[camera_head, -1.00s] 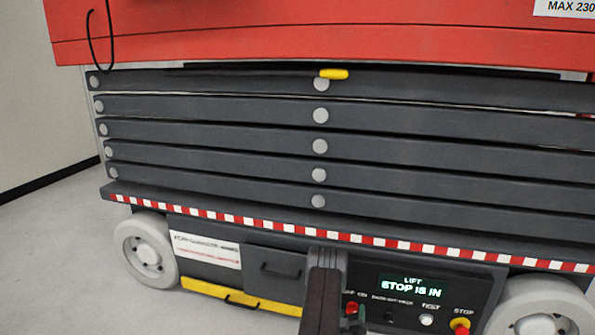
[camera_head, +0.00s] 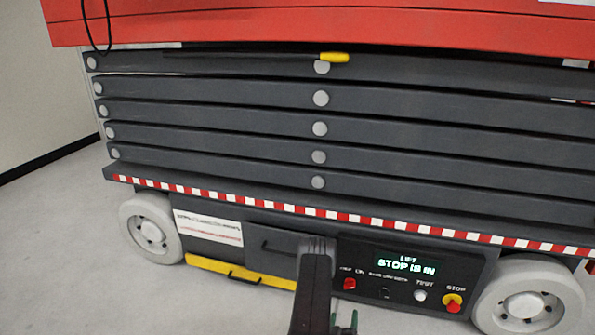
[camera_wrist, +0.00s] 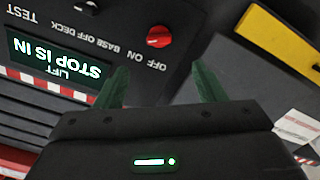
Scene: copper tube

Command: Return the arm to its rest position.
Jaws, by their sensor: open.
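My gripper (camera_wrist: 160,80) is open and empty in the wrist view, its two green fingers apart in front of the lift's dark control panel (camera_wrist: 110,20). In the head view my arm rises from the bottom edge in front of the panel, and green finger parts of my gripper (camera_head: 345,324) show low beside it. The red rotary switch (camera_wrist: 159,37) lies beyond the fingers, with a gap whose depth I cannot tell; it also shows in the head view (camera_head: 349,284). The display (camera_head: 408,265) reads "LIFT STOP IS IN".
The red stop button (camera_head: 453,302) on its yellow base and a white test button (camera_head: 420,296) sit right of my arm. A yellow bar (camera_head: 215,267) runs along the lift's base at left. Wheels (camera_head: 150,232) stand at both ends. Bare floor (camera_head: 60,240) is at left.

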